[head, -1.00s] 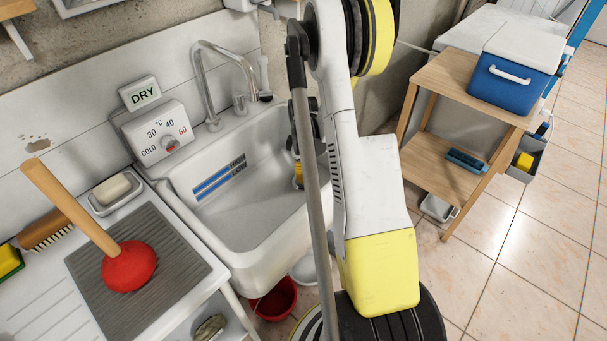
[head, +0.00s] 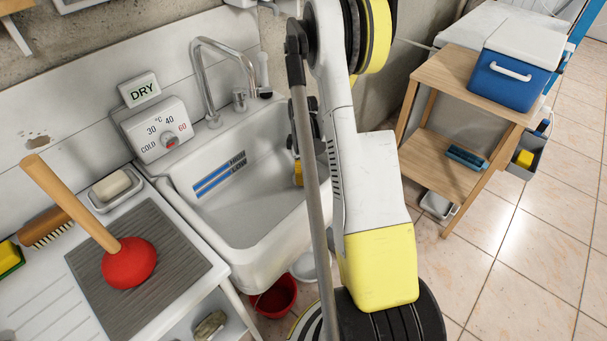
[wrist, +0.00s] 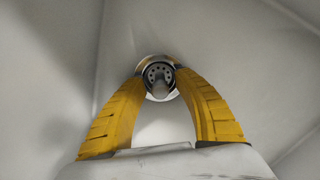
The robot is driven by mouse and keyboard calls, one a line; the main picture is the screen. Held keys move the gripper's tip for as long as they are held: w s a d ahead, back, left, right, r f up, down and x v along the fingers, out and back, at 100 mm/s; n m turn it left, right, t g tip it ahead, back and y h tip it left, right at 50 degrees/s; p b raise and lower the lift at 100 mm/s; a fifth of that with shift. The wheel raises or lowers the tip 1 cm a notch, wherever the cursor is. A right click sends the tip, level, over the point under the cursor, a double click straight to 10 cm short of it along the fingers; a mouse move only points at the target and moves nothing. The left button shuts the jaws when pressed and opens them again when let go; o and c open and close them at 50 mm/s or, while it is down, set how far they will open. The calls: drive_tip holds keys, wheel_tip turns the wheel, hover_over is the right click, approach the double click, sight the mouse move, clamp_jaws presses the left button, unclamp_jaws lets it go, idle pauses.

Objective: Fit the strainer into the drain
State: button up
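The strainer (wrist: 159,71) is a small dark metal disc with holes and a grey knob. In the wrist view it sits between the two yellow fingertips of my gripper (wrist: 160,77), which close on it from both sides. A bright metal ring, the drain rim (wrist: 163,98), shows around and behind the strainer. I cannot tell whether the strainer is seated or just above the drain. In the head view my gripper (head: 298,173) is down inside the white sink (head: 235,225), partly hidden by my arm. The strainer and drain are hidden there.
The tap (head: 215,85) rises behind the sink. A dial box (head: 163,133) and a DRY sign (head: 139,90) stand at its left rim. A red plunger (head: 129,263) stands on the left drainboard's grey mat. A wooden shelf (head: 450,85) with a blue cooler is at right.

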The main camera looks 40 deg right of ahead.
wheel_tip(320, 180, up, 12)
idle(0.4)
drive_tip(key=shift+r, duration=0.1)
idle(0.4)
